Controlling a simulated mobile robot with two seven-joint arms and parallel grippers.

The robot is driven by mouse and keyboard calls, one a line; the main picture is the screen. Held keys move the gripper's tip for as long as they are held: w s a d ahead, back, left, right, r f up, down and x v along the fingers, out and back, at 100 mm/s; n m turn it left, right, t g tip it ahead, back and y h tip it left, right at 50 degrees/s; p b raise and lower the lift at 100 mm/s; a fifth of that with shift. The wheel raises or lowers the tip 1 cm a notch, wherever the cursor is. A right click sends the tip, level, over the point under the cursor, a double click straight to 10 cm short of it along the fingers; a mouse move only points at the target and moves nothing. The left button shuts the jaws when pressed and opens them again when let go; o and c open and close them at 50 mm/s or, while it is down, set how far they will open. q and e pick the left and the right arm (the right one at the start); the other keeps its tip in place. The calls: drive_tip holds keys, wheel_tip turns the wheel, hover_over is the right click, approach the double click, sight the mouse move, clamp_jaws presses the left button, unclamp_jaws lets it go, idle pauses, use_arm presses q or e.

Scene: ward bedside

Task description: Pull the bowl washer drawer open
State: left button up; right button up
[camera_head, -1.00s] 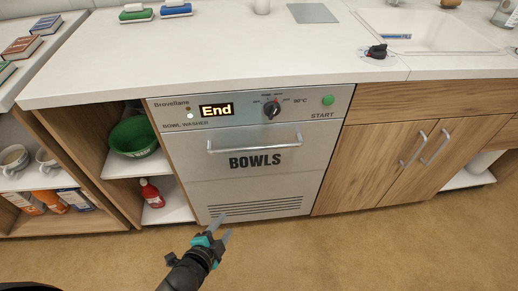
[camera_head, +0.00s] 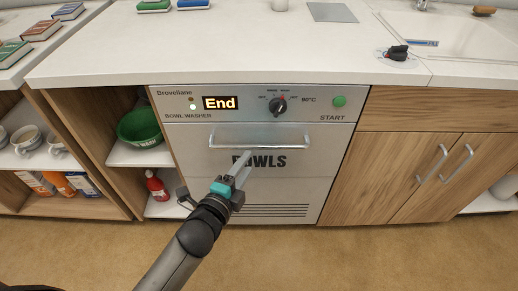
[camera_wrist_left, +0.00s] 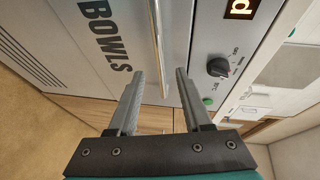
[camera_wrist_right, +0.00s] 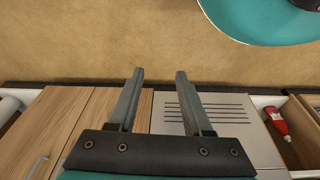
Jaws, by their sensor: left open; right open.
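The bowl washer (camera_head: 190,150) is built in under the counter, its drawer front marked BOWLS and flush with the cabinet. Its horizontal bar handle (camera_head: 285,142) runs across the front above the lettering. The display reads "End". My left gripper (camera_head: 241,163) is open in front of the drawer, its fingertips just below the handle in the head view. In the left wrist view the handle (camera_wrist_left: 158,40) lies between the two spread fingers; whether they reach around it I cannot tell. My right gripper (camera_wrist_right: 157,75) is open and empty, with the washer's vent grille (camera_wrist_right: 205,112) beyond it.
Left of the washer, open shelves hold a green bowl (camera_head: 142,128), a red bottle (camera_head: 156,186) and several cups. Wooden cabinet doors (camera_head: 400,175) stand to the right. The counter (camera_head: 230,55) overhangs above. The floor in front is clear.

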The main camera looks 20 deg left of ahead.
sight(258, 149)
use_arm(q)
drive_tip(key=shift+b+x, duration=1.55)
drive_tip(key=shift+x, duration=3)
use_arm(e)
wheel_tip(258, 149, up, 7)
drive_tip(key=w+t, duration=0.1)
drive_tip(key=w, duration=0.1)
drive_tip(key=shift+w+a, duration=0.15)
drive_tip(key=shift+w, duration=0.15)
use_arm(q)
clamp_jaws()
